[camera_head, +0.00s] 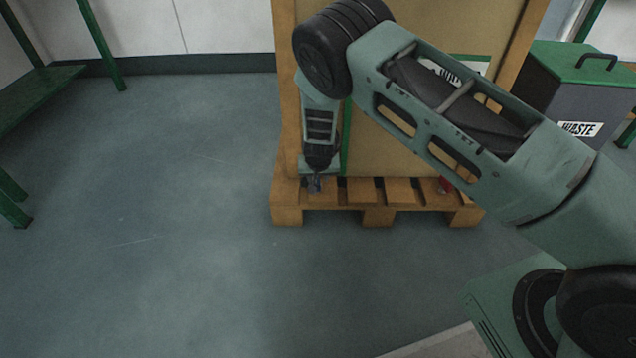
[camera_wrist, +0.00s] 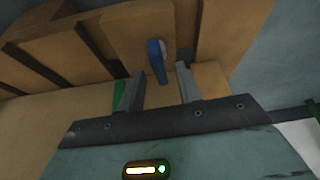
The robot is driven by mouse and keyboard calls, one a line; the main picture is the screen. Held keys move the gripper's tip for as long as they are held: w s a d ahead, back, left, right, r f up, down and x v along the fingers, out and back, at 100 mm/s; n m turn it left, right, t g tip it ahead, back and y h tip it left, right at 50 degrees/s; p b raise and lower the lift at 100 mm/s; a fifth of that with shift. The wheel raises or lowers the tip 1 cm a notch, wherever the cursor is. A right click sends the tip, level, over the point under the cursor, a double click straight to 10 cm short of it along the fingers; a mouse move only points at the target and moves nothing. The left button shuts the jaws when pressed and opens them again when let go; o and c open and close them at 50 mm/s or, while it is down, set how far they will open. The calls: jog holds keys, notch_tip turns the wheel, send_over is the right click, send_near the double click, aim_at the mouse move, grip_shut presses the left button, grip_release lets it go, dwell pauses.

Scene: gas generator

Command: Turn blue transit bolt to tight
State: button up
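The blue transit bolt (camera_wrist: 157,62) shows in the wrist view as a blue lever-like handle with a pale grey part beside it, set at the wooden pallet (camera_wrist: 222,30). My gripper (camera_wrist: 160,72) is open, its two grey fingers apart, one on each side of the handle's lower end. I see gaps between the handle and both fingers; whether the handle lies at fingertip depth, I cannot tell. In the head view my gripper (camera_head: 315,184) points down at the pallet's (camera_head: 290,215) left front corner, and the arm and gripper mostly hide the bolt.
A tall tan crate (camera_head: 400,150) with wooden posts stands on the pallet. A small red part (camera_head: 445,185) sits at the pallet's right. A grey waste bin (camera_head: 575,100) with a green lid stands at right. Green shelving (camera_head: 40,95) is at left. The floor (camera_head: 150,230) between is clear.

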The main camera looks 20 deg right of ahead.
jog(key=shift+w+f, duration=0.2)
jog(key=shift+f, duration=0.25)
grip_shut()
